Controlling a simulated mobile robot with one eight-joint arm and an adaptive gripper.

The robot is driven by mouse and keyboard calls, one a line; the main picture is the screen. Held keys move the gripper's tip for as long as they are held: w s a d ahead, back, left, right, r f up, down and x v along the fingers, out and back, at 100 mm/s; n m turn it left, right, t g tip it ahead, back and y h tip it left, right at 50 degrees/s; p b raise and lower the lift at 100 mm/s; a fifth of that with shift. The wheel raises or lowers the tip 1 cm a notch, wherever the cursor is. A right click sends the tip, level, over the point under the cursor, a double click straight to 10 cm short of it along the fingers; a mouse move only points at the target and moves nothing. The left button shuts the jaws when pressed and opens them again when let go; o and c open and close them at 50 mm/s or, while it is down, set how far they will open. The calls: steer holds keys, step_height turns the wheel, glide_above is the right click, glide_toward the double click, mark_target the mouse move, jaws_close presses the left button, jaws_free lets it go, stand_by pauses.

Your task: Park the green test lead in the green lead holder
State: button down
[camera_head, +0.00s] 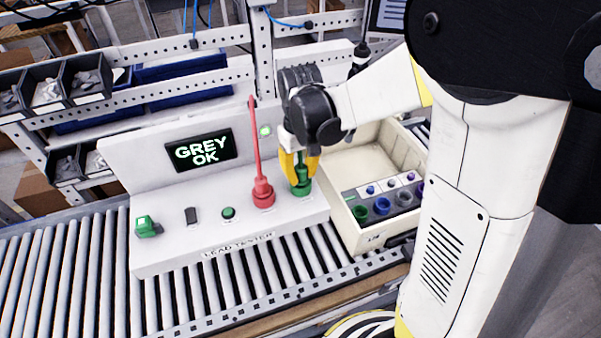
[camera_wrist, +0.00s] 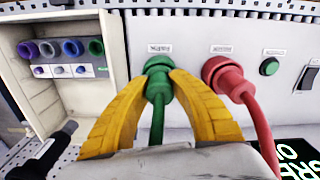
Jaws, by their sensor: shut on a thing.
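The green test lead (camera_head: 301,172) stands upright at the right end of the white lead tester's top. My gripper (camera_head: 299,160) is shut on it, its yellow fingers on either side. In the wrist view the green lead (camera_wrist: 158,97) runs between the fingers (camera_wrist: 160,88). Its lower end meets the green holder (camera_wrist: 157,66) on the tester; how deep it sits I cannot tell. The red lead (camera_head: 256,150) stands upright in the red holder (camera_head: 263,194), just left of the green one, and also shows in the wrist view (camera_wrist: 257,122).
The tester's screen (camera_head: 203,150) reads "GREY OK". A green button (camera_head: 228,213), a dark switch (camera_head: 191,215) and a green socket piece (camera_head: 147,227) lie further left. A cream bin (camera_head: 345,205) with coloured rings stands close on the right. Rollers run in front.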

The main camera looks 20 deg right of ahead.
mark_target(300, 166)
steer(key=shift+f, duration=0.1)
steer(key=c, duration=1.2)
jaws_free()
steer(key=shift+o, duration=0.2)
step_height(300, 166, up, 12)
steer(key=shift+w, duration=0.1)
steer(key=s+f+t+b, duration=0.2)
steer(key=s+f+b, duration=0.2)
steer(key=b, duration=0.1)
steer(key=s+f+m+t+b, duration=0.1)
steer(key=s+f+t+b, duration=0.1)
steer(key=s+f+b, duration=0.2)
steer(key=shift+s+f+b, duration=0.15)
steer(key=shift+f+b, duration=0.4)
steer(key=shift+b, duration=0.5)
steer(key=s+f+m+t+b, duration=0.1)
steer(key=s+f+t+b, duration=0.2)
steer(key=f+b, duration=0.3)
steer(key=shift+s+f, duration=0.75)
steer(key=shift+s, duration=0.05)
